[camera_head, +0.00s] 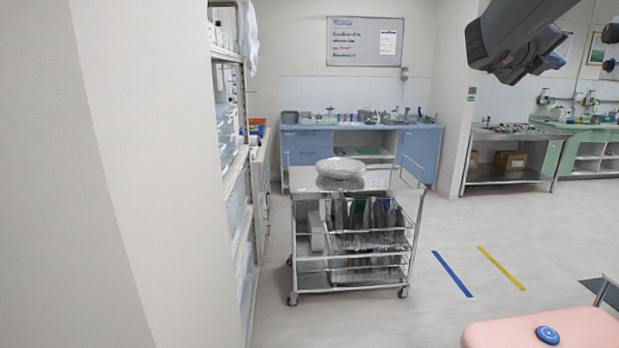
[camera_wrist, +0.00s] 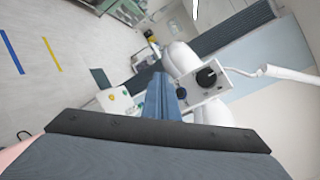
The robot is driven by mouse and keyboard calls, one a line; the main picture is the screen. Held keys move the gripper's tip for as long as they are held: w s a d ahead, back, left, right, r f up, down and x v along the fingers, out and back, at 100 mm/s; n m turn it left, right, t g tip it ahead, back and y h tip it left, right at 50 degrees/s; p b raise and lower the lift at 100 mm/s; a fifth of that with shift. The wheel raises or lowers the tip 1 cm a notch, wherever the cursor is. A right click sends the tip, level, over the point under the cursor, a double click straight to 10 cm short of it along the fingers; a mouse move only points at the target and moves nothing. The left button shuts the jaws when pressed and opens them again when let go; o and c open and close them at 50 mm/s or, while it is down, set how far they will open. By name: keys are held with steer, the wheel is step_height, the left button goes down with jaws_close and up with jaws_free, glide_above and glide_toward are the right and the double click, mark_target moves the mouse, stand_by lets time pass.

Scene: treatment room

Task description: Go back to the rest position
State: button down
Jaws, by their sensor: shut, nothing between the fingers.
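My gripper (camera_wrist: 161,85) shows in the wrist view, with its blue-grey fingers together and nothing between them. The wide dark palm fills the bottom of that view. The fingers point at the floor and the white equipment beyond, and touch nothing that I can make out. In the head view a dark grey arm part hangs in from the top right, high above a pink padded surface; the fingertips cannot be made out there.
A steel trolley (camera_head: 300,181) carrying a wrapped bundle (camera_head: 341,168) stands mid-floor, near shelves (camera_head: 235,190). White equipment (camera_wrist: 205,85) stands beyond my fingers. Floor around the blue and yellow strips (camera_head: 500,268) is clear.

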steer(key=w+a+f+n+t+y+b, duration=0.1)
steer(key=w+a+f+n+t+y, duration=0.55)
steer(key=a+f+n, duration=0.6)
steer(key=s+a+f+n+g+y+b, duration=0.3)
steer(key=a+f+n+y, duration=0.4)
steer(key=a+f+n, duration=0.85)
steer(key=s+a+f+n+g+y, duration=0.1)
steer(key=s+a+f+n+g, duration=0.1)
steer(key=s+f, duration=0.45)
steer(key=s+a+f+n+g+y, duration=0.1)
steer(key=s+a+f+n+g, duration=0.15)
steer(key=s+f, duration=0.4)
steer(key=s+a+f+n+g, duration=0.1)
steer(key=s+f+n+g, duration=0.1)
steer(key=s+f, duration=0.3)
steer(key=s+a+f+n+g, duration=0.1)
steer(key=s+f+n, duration=0.3)
steer(key=s, duration=0.6)
steer(key=shift+s+f+n+g, duration=0.2)
steer(key=shift+f+n+g, duration=0.15)
steer(key=shift+f+g, duration=0.55)
